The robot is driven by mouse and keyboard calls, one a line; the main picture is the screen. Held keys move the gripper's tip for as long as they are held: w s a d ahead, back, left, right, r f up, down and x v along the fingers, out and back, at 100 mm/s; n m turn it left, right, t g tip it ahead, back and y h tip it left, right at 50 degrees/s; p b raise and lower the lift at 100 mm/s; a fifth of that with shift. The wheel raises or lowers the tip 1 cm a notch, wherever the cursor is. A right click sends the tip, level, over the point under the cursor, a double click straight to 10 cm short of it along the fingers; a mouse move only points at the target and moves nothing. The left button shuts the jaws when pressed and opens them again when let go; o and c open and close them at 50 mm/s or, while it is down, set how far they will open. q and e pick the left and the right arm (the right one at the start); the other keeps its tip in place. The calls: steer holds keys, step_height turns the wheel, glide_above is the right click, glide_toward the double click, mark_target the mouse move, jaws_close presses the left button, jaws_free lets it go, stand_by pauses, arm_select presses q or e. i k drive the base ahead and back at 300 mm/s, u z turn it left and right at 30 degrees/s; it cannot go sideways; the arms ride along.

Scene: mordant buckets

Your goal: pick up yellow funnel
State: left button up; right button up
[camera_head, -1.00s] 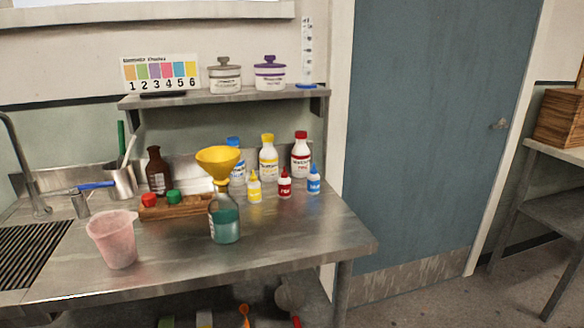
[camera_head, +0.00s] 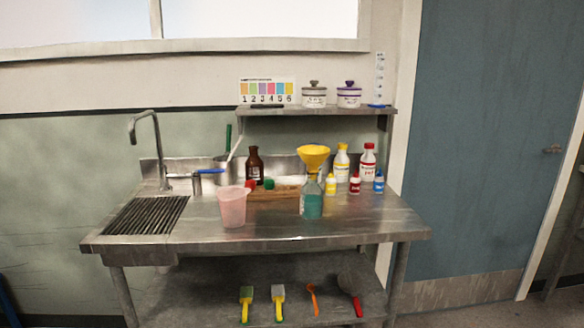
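The yellow funnel (camera_head: 313,155) sits upright in the neck of a clear bottle (camera_head: 312,205) holding teal liquid. The bottle stands on the steel sink table (camera_head: 270,236), right of its middle. The funnel's spout is inside the bottle's neck. Neither of my grippers shows in the head view.
A pink translucent beaker (camera_head: 232,207) stands left of the bottle. A wooden tray (camera_head: 275,194), a brown bottle (camera_head: 254,164) and several small and large capped bottles stand close behind and right. A shelf (camera_head: 315,111) overhangs the back. Brushes (camera_head: 278,303) lie below. The front edge is clear.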

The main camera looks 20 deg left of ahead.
mark_target(313, 156)
steer(key=u, duration=0.85)
steer(key=i, duration=0.35)
steer(key=u, duration=0.05)
